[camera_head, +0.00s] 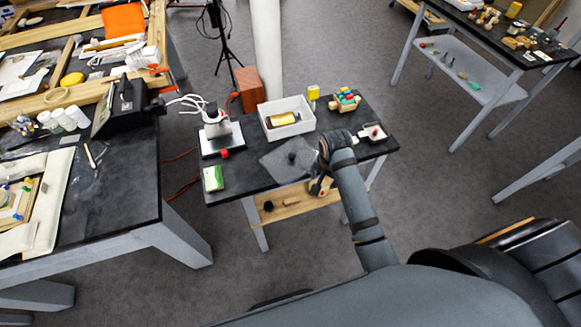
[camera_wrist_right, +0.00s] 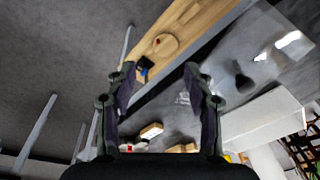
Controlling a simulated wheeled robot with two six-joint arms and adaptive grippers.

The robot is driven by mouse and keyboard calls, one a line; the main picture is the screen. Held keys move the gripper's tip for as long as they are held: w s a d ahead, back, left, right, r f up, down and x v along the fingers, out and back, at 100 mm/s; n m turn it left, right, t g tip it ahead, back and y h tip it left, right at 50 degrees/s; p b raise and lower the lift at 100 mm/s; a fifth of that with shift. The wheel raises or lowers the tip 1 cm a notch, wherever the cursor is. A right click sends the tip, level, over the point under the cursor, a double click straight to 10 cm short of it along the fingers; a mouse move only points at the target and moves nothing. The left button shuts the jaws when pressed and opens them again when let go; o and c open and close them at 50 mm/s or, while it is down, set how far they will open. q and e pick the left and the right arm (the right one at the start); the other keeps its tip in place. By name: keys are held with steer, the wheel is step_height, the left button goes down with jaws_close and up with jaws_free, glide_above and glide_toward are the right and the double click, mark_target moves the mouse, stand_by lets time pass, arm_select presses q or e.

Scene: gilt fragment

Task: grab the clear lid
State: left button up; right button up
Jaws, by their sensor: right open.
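The clear lid (camera_head: 277,163) lies on the small black table as a see-through sheet with a black knob (camera_head: 291,158) near its middle. The lid also shows at the upper right of the right wrist view (camera_wrist_right: 262,52), its knob (camera_wrist_right: 240,79) just right of the right finger. My right gripper (camera_head: 320,184) is beside the lid's right side, near the table's front edge. In the wrist view its fingers (camera_wrist_right: 160,80) are apart with nothing between them. The arm partly hides it in the head view. My left gripper is not in view.
A white bin (camera_head: 287,131) holding a yellow item stands behind the lid. A small white tray (camera_head: 372,135) and a toy with coloured blocks (camera_head: 345,100) are to the right. A metal device (camera_head: 218,130) stands at left. A wooden shelf (camera_head: 283,207) is below the tabletop.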

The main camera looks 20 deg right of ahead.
steer(key=w+a+r+m, duration=0.1)
steer(key=w+m, duration=0.1)
steer(key=w, duration=0.1)
steer(key=w+a+r+m, duration=0.1)
steer(key=w+m, duration=0.1)
steer(key=w, duration=0.1)
steer(key=w+a+r+m+g, duration=0.1)
steer(key=w+m, duration=0.1)
steer(key=w, duration=0.1)
steer(key=shift+w+a+r, duration=0.25)
steer(key=shift+w, duration=0.05)
steer(key=w+a+r+m+g, duration=0.1)
steer(key=w+a+r+m, duration=0.2)
steer(key=r, duration=0.1)
steer(key=p, duration=0.1)
glide_above(292, 155)
steer(key=shift+m+y, duration=0.3)
steer(key=shift+m, duration=0.1)
step_height(292, 155, down, 4)
steer(key=shift+f, duration=0.5)
steer(key=shift+f+p, duration=0.35)
steer(key=shift+f, duration=0.05)
step_height(292, 155, down, 4)
steer(key=shift+f+p, duration=0.15)
steer(key=shift+p, duration=0.15)
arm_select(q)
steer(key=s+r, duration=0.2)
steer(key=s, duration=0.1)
arm_select(e)
jaws_close()
